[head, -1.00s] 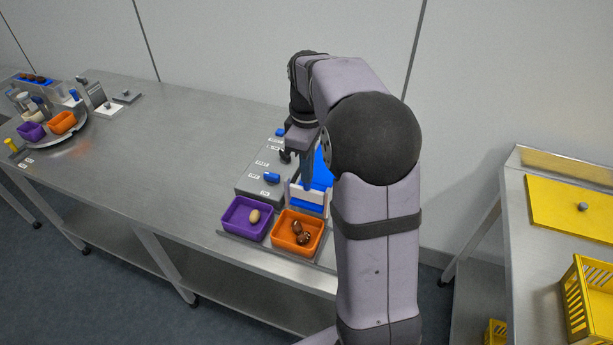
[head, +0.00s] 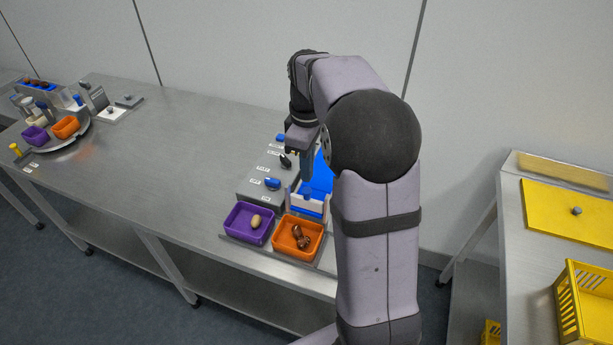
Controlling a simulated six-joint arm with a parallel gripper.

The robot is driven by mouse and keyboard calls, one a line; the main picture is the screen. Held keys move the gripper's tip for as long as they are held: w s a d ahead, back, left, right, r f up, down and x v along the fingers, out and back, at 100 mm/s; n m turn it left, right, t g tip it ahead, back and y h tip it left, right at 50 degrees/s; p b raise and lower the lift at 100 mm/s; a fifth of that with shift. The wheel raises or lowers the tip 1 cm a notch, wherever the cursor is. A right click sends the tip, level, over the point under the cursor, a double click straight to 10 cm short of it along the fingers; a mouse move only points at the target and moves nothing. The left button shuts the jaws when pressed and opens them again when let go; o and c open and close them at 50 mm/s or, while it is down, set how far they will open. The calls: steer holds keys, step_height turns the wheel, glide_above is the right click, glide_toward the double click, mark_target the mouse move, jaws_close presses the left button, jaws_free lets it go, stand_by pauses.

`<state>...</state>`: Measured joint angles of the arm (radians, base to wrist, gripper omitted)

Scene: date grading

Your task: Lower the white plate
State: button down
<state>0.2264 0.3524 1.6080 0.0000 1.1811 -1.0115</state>
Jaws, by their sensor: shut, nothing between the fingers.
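The white plate (head: 307,207) stands upright at the front end of the blue chute (head: 320,182), between white side posts, just behind the orange tray. It sits low, and blue shows above its top edge. My gripper (head: 306,180) points down just above and behind the plate, with its fingers shut and empty. I cannot tell whether the fingertips touch the plate. My own arm hides the right part of the chute.
A grey control box (head: 262,183) with blue and black knobs stands left of the chute. A purple tray (head: 238,236) holds one pale date; an orange tray (head: 287,250) holds several dark dates.

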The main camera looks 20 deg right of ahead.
mark_target(307, 190)
step_height(307, 190, up, 3)
steer(key=p, duration=0.2)
steer(key=shift+r+p, duration=0.15)
steer(key=shift+p, duration=0.15)
steer(key=s+a+f+m, duration=0.3)
steer(key=s, duration=0.3)
steer(key=s+a+f+m, duration=0.3)
steer(key=s, duration=0.4)
steer(key=s+a+f+m, duration=0.3)
steer(key=s, duration=0.3)
steer(key=shift+s+a+f, duration=0.3)
steer(key=shift+s+f, duration=0.05)
steer(key=shift+s, duration=0.05)
